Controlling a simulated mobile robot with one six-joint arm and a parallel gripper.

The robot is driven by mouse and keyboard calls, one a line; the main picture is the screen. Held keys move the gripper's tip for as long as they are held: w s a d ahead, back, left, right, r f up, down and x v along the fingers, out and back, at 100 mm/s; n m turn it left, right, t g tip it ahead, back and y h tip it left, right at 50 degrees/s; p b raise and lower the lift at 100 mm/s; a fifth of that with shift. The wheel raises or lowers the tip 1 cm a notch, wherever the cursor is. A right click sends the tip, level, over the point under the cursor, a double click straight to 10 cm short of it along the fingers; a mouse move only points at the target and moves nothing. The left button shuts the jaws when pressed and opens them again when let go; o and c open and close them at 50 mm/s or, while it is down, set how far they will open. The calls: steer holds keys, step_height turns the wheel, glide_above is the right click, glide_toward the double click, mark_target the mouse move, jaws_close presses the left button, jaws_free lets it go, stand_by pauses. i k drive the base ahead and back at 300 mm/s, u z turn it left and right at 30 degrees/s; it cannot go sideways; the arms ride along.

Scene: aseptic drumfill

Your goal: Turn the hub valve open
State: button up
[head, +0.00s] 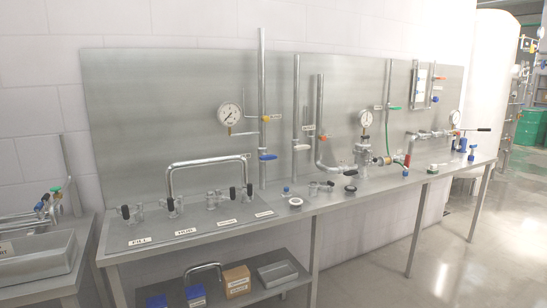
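A row of several small steel valves with black handles stands on the left part of the bench. Each has a white label in front of it. The second label from the left (184,232) looks like "HUB", though the print is small. The valve behind that label, apparently the hub valve (173,207), has a black handle that looks roughly upright. I cannot tell from here whether it is open or closed. The valve at the far left (131,211) stands behind a label that reads "FILL" (139,241). My gripper is not in view.
A steel pipe arch (208,162) rises behind the valves. The steel bench (300,212) runs right with gauges, pipes and fittings. A sink (38,268) stands left. The floor at right is clear.

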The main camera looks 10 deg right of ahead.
mark_target(266, 157)
steer(key=i, duration=0.9)
steer(key=u, duration=0.05)
